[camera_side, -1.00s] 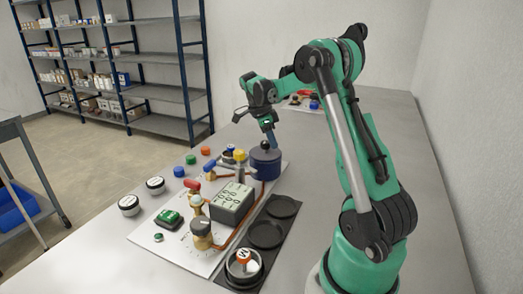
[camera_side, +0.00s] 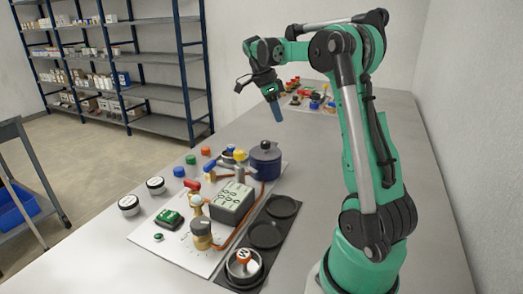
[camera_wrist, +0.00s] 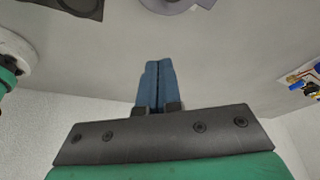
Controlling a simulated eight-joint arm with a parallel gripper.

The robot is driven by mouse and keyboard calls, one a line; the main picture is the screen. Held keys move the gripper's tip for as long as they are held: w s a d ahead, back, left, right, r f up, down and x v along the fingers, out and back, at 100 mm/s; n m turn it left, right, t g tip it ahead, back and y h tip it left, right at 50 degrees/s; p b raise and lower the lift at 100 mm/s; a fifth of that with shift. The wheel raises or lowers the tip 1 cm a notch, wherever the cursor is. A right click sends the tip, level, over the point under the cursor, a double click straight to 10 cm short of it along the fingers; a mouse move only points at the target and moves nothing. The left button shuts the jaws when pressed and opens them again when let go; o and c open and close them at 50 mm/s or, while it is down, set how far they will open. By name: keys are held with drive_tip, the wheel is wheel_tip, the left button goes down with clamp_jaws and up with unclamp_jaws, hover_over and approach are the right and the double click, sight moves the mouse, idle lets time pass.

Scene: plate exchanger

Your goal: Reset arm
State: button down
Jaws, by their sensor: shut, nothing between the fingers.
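My gripper (camera_side: 278,111) hangs above the table, its blue fingers shut and empty, pointing down. It is apart from everything, above and behind the dark blue pot (camera_side: 265,163) with its black knob. In the wrist view, my blue fingertips (camera_wrist: 159,66) meet with no object between them. The green arm stands at the right of the side view, with its forearm raised and roughly level.
A white board (camera_side: 150,236) carries valves, pipes and a grey box (camera_side: 232,203). Beside it, a black strip (camera_side: 286,232) has round recesses and a metal cup (camera_side: 244,266). Jars and coloured caps lie to the left. The table is clear below my gripper.

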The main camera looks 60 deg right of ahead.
drive_tip(key=w+a+r+n+t, duration=0.1)
drive_tip(key=w+a+n+t, duration=0.15)
drive_tip(key=a+n, duration=0.55)
drive_tip(key=w+a+n+t, duration=0.2)
drive_tip(key=a+n+t, duration=0.2)
drive_tip(key=a+n, duration=0.45)
drive_tip(key=s+a+f+n+t+y, duration=0.1)
drive_tip(key=a+f+n+t, duration=0.1)
drive_tip(key=a+n, duration=0.4)
drive_tip(key=s+a+f+n+t+y, duration=0.1)
drive_tip(key=s+a+f+n+t, duration=0.1)
drive_tip(key=a+n, duration=0.4)
drive_tip(key=shift+s+a+f+n, duration=0.25)
drive_tip(key=shift+a+f+n, duration=0.1)
drive_tip(key=shift+a, duration=0.1)
